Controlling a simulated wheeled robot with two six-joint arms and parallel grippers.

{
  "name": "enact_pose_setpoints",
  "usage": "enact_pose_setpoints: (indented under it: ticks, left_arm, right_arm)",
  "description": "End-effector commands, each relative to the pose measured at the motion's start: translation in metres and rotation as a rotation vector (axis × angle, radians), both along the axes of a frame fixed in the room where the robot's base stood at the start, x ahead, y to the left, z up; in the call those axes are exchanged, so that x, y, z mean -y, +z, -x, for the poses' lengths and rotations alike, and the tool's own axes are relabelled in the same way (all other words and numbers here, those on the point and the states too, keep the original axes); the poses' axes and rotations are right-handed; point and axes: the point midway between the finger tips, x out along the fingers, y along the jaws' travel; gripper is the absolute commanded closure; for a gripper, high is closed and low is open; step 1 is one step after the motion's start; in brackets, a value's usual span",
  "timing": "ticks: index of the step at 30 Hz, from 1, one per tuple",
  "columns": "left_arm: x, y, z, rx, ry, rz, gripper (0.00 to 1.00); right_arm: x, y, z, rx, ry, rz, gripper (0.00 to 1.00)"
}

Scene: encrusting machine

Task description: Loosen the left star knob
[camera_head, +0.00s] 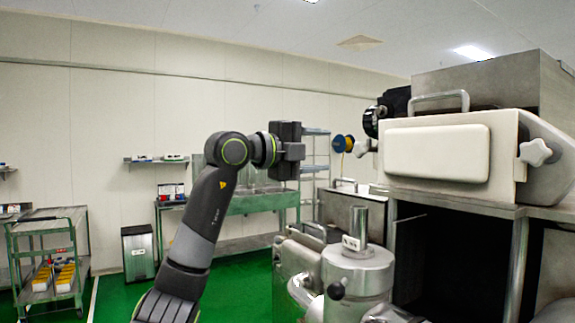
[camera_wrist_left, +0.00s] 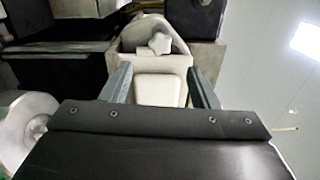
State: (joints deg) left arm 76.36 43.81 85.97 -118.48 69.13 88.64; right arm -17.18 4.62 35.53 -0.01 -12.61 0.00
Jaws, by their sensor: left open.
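The left star knob (camera_head: 361,147) is a pale, lobed knob sticking out from the left side of the white machine housing (camera_head: 505,145). My left gripper (camera_head: 302,150) is left of this knob, at about its height, with a visible gap between them in the head view. In the left wrist view the two fingers (camera_wrist_left: 160,86) are spread apart and nothing is held. A star knob (camera_wrist_left: 159,43), which appears to be the left one, shows beyond the fingertips on a pale end plate. A second star knob (camera_head: 537,152) is on the housing's right side. My right gripper is out of view.
A metal cylinder unit (camera_head: 357,270) with an upright post stands in front, below the gripper's right. The housing has a top handle (camera_head: 439,101). A blue spool (camera_head: 343,143) and shelf rack (camera_head: 316,170) are behind. A green-framed sink table (camera_head: 245,205) is farther back.

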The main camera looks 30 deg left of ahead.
Motion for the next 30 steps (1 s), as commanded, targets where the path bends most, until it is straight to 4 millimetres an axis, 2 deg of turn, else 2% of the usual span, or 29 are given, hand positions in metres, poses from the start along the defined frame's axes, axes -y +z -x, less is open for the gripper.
enact_pose_setpoints:
  ticks: [1,6,12,18,30]
  left_arm:
    - [-0.008,-0.004,0.011,0.003,0.005,-0.003,0.45]
    - [-0.025,-0.003,0.041,0.002,0.004,-0.002,0.45]
    - [-0.037,-0.001,0.062,0.0,0.002,0.0,0.45]
    - [-0.04,0.0,0.068,0.0,0.0,0.001,0.45]
    - [-0.039,0.0,0.068,0.0,0.0,0.001,0.45]
  right_arm:
    - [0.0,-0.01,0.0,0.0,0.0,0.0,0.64]
    - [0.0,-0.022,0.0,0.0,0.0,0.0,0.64]
    - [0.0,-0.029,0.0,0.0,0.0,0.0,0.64]
    - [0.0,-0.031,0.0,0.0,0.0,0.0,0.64]
    - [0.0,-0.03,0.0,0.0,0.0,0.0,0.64]
